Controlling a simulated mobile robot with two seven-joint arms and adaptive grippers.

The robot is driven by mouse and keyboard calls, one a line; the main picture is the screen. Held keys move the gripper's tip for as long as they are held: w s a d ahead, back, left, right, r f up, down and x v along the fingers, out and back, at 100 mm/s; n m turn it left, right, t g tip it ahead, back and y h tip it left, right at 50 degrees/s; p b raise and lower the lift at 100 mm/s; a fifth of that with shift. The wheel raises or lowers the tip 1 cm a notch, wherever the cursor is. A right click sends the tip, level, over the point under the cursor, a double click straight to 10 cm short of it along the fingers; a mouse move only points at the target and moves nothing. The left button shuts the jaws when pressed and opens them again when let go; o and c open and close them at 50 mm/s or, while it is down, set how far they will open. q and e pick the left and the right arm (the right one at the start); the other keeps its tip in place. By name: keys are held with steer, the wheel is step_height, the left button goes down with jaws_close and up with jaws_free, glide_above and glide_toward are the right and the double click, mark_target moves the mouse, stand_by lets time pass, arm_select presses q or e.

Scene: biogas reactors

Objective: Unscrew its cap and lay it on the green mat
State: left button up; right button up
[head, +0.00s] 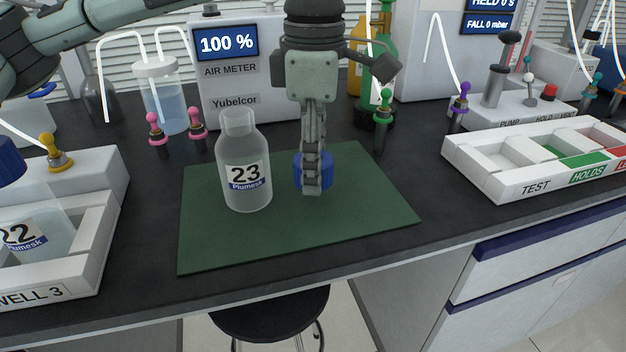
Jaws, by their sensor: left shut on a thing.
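A clear bottle (247,150) labelled "23 Plumesk" stands upright on the left part of the green mat (225,245). Its neck is open, with no cap on it. My left gripper (312,185) points straight down to the right of the bottle, apart from it. It is shut on a blue cap (300,172), which is at or very near the mat surface. The fingers hide the middle of the cap, so I cannot tell whether it touches the mat. My right gripper is not in view.
A white tray (75,292) marked "WELL 3" holds bottle 22 (35,235) at the left. Pink clips (197,122) and a green clip (382,105) stand behind the mat. A sorting tray (500,188) is at the right. The mat's front is clear.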

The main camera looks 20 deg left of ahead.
mark_target(314, 200)
arm_select(q)
steer(key=shift+f, duration=1.7)
steer(key=shift+f, duration=0.1)
steer(key=o, duration=1.3)
steer(key=shift+c, duration=0.2)
